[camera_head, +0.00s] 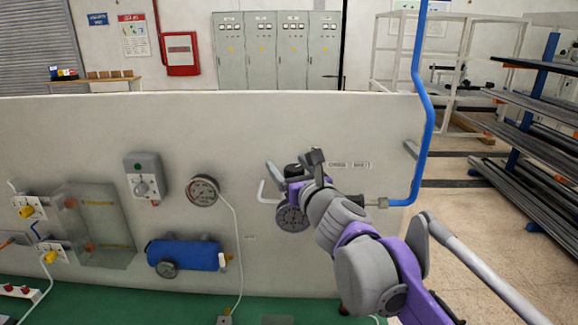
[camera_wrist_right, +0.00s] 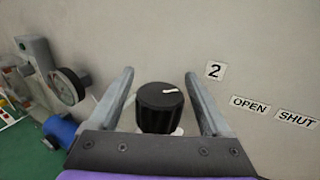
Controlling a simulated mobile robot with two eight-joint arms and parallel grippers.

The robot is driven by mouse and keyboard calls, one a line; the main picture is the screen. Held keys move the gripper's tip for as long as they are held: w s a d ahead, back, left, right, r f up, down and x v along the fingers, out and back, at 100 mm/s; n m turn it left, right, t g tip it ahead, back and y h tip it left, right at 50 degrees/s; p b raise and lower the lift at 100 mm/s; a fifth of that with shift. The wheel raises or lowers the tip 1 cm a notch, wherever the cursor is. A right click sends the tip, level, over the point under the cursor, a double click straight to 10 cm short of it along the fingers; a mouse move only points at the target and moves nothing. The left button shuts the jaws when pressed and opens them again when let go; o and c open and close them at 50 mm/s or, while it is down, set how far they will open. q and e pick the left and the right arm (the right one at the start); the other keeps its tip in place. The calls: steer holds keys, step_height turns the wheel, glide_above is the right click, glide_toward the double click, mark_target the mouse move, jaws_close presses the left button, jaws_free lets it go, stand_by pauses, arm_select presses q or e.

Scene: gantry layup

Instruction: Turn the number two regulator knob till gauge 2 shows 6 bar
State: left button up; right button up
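The black regulator knob (camera_wrist_right: 160,108) with a white pointer mark stands out from the pale panel, left of and below a "2" label (camera_wrist_right: 215,71). My right gripper (camera_wrist_right: 159,78) is open, with one finger on each side of the knob. A gap shows between the knob and each finger. In the head view my right gripper (camera_head: 294,164) is at the panel and partly covers the knob (camera_head: 292,171). My left gripper is not in view.
Another gauge (camera_head: 203,191) and a grey switch box (camera_head: 147,176) are on the panel to the left. A blue tank (camera_head: 186,255) is below them. A blue pipe (camera_head: 416,120) runs down the right edge. "OPEN" and "SHUT" labels (camera_wrist_right: 272,110) are right of the knob.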

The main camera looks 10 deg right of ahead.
steer(key=b+v, duration=0.1)
steer(key=v, duration=0.9)
steer(key=shift+s, duration=0.4)
steer(key=shift+d, duration=0.1)
